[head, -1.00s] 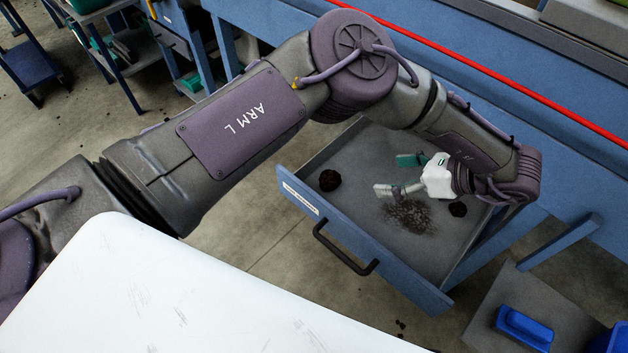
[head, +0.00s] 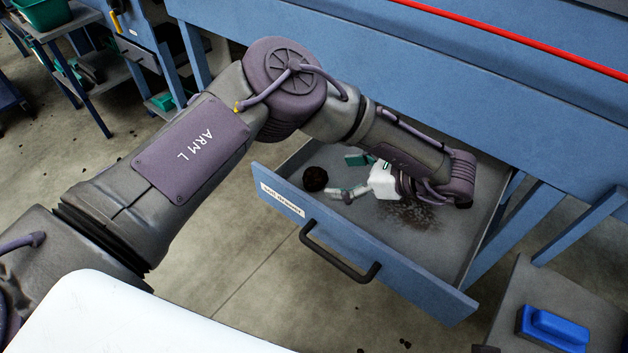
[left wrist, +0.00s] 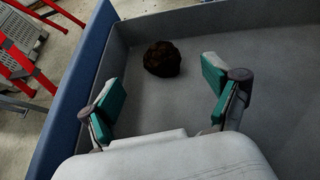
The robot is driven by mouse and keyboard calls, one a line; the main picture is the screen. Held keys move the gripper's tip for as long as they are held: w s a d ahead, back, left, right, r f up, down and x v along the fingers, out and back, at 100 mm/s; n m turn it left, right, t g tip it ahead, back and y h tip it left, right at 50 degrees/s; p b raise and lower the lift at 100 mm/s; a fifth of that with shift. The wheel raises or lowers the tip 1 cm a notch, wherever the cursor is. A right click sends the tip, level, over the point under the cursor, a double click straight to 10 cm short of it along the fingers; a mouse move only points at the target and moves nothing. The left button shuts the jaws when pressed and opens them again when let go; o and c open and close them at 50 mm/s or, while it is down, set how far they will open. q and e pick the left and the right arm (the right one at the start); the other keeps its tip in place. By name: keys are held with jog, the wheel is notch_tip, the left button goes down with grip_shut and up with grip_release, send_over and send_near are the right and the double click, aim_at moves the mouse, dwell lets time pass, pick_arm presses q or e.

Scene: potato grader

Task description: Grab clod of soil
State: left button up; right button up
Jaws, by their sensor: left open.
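A dark brown clod of soil (head: 315,179) lies on the floor of the open soil drawer (head: 330,226), near its left corner. It also shows in the left wrist view (left wrist: 162,58), beyond and between the two fingers. My left gripper (head: 352,175) is open inside the drawer, just right of the clod and apart from it. Its green-padded fingers (left wrist: 160,95) stand wide apart with nothing between them. The second clod seen earlier is not visible now. My right gripper is out of view.
The drawer's front panel has a dark handle (head: 340,255). Loose soil (head: 412,214) is scattered on the drawer floor under my arm. The blue machine frame (head: 480,110) rises behind. A blue object (head: 552,330) lies on a grey surface at the lower right.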

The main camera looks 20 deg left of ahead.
aim_at(321, 177)
pick_arm(q)
jog(key=x, duration=0.3)
jog(key=shift+a+f, duration=0.1)
jog(key=shift+f, duration=0.05)
jog(key=b+x, duration=0.1)
jog(key=x, duration=0.2)
jog(key=shift+s+a+f, duration=0.1)
jog(key=shift+a+f, duration=0.3)
jog(key=shift+a, duration=0.2)
jog(key=c, duration=1.2)
jog(key=shift+c, duration=0.4)
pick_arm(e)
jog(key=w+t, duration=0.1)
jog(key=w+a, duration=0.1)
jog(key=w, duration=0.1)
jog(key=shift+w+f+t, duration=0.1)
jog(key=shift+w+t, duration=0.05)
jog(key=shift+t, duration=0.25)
